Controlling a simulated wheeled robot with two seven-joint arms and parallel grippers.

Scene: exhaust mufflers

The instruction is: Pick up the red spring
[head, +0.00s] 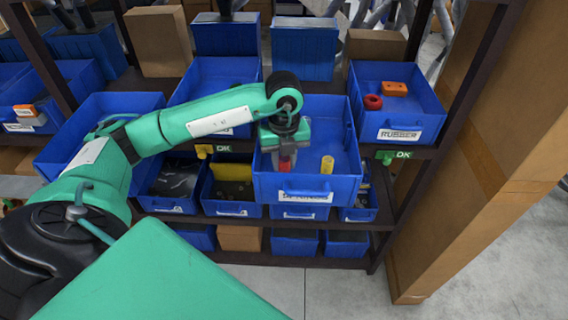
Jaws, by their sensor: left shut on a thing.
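The red spring (285,163) is in the blue bin labelled for springs (268,188), on the left side of its floor. My left gripper (285,154) reaches down into this bin from above and is shut on the red spring. The gripper covers the upper part of the spring, and I cannot tell whether it touches the bin floor. A yellow spring (327,165) stands in the same bin to the right, apart from the gripper. My right gripper is not in view.
A blue bin labelled RUBBER (432,122), right, holds a red ring (373,102) and an orange block (395,88). Another blue bin (186,92) stands left, behind my left arm. A dark shelf post (437,135) and a cardboard stack (500,170) bound the right side.

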